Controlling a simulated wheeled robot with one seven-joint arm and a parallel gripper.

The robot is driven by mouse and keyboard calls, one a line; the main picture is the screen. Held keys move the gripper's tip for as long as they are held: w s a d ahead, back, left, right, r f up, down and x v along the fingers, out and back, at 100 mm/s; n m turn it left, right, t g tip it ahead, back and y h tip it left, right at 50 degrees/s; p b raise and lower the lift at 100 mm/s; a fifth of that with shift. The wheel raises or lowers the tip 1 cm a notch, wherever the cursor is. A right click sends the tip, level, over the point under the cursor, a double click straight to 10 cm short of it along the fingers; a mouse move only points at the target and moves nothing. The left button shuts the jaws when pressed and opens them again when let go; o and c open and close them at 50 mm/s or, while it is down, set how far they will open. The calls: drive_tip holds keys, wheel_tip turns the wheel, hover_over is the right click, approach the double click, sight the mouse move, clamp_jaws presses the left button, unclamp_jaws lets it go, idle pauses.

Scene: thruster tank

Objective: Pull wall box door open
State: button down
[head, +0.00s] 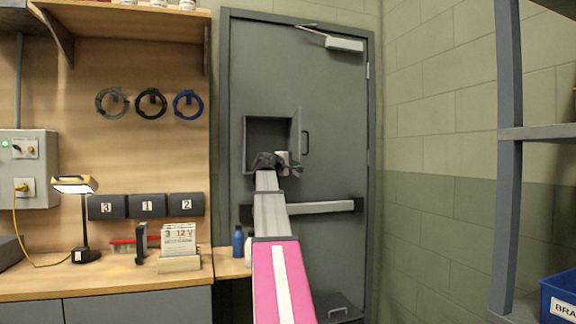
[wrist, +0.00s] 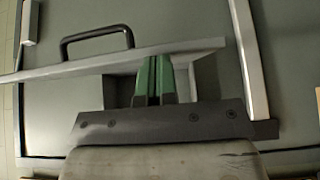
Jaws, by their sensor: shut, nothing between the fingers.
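The wall box (head: 268,132) is set in the grey door, and its dark interior shows. Its small grey door (head: 296,136) stands swung open on the right side of the opening, seen nearly edge-on. The black handle (head: 305,143) is on its outer face. My gripper (head: 282,160) is at the lower part of the opening, near the box door. In the wrist view, the green fingers (wrist: 153,80) are together and empty, their tips at the inner side of the box door (wrist: 190,50). Whether they touch it I cannot tell. The handle (wrist: 97,40) is beyond, clear of the fingers.
A push bar (head: 322,207) crosses the grey door below the box. A workbench (head: 110,284) with a lamp (head: 84,215) stands at left. At right are a shelf post (head: 508,160) and a blue bin (head: 560,296).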

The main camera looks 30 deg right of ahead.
drive_tip(key=s+d+n+t, duration=0.1)
drive_tip(key=s+d, duration=0.3)
drive_tip(key=d, duration=0.7)
drive_tip(key=shift+s+d+t+y, duration=0.2)
drive_tip(key=shift+d+t+y, duration=0.1)
drive_tip(key=shift+t+y, duration=0.15)
